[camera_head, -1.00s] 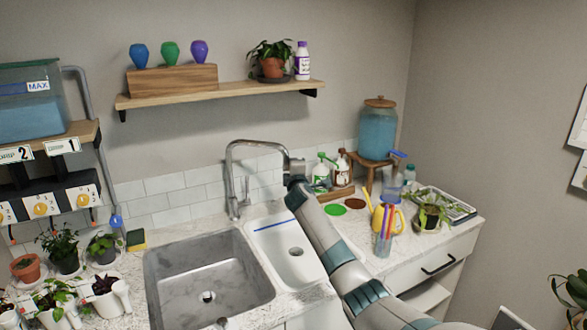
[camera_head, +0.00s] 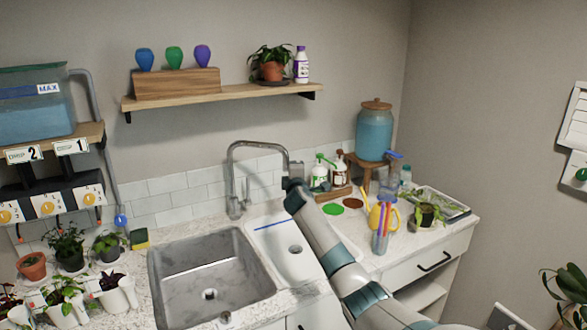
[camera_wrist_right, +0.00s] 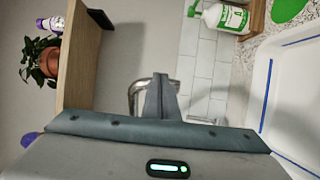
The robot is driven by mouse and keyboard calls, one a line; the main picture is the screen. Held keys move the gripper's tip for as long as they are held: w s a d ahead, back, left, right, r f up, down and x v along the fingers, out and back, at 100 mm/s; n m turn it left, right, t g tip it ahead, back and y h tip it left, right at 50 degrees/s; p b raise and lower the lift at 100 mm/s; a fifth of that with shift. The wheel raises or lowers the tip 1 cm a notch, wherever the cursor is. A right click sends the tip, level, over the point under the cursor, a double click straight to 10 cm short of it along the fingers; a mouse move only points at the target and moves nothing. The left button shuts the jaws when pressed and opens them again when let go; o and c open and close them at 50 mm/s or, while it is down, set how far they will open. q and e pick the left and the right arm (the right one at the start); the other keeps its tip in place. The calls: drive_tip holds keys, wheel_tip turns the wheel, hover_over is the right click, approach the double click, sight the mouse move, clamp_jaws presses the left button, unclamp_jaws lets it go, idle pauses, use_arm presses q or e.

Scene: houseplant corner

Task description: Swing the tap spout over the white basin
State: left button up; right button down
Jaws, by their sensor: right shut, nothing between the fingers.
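The chrome tap (camera_head: 232,175) rises from the counter behind the sinks. Its arched spout (camera_head: 262,144) points right, its end near the back of the white basin (camera_head: 273,232) and partly hidden by my right gripper (camera_head: 295,168). The gripper is shut and empty, beside the spout end; I cannot tell if they touch. In the right wrist view the shut fingers (camera_wrist_right: 160,82) show with the curved tap (camera_wrist_right: 139,92) just left of them. The white basin's rim (camera_wrist_right: 266,85) is at the right there. My left gripper is out of view.
A grey sink (camera_head: 210,270) lies left of the white basin. A wooden shelf (camera_head: 220,97) hangs above the tap. Potted plants crowd the left counter.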

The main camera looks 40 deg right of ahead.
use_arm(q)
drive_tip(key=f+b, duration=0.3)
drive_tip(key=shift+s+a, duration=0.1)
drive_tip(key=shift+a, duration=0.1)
use_arm(e)
drive_tip(key=s+d, duration=0.4)
drive_tip(key=s, duration=0.5)
drive_tip(key=shift+d+f, duration=0.2)
drive_tip(key=shift+d, duration=0.05)
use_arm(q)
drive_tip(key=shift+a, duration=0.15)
